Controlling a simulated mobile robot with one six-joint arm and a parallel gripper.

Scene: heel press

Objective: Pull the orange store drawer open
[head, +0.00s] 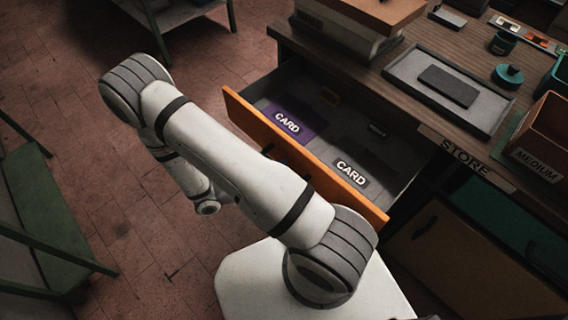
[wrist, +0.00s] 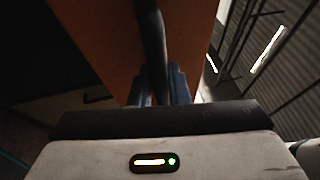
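The orange store drawer (head: 362,203) stands well out from the bench in the head view, its grey inside showing. A purple piece marked CARD (head: 287,121) and a dark label marked CARD (head: 351,173) lie in it. In the wrist view the orange front (wrist: 95,35) fills the upper middle, with its dark bar handle (wrist: 152,40) running down between the fingers. My gripper (wrist: 160,88) is at the handle, its fingers close on either side and seemingly shut on it. In the head view my arm hides the gripper and most of the handle.
The bench top (head: 415,45) carries a grey tray (head: 402,72) with a dark block, teal items and an orange-brown MEDIUM bin (head: 545,125). A STORE label (head: 465,155) marks the bench edge. Green-framed furniture (head: 40,215) stands at left. The brick floor between is clear.

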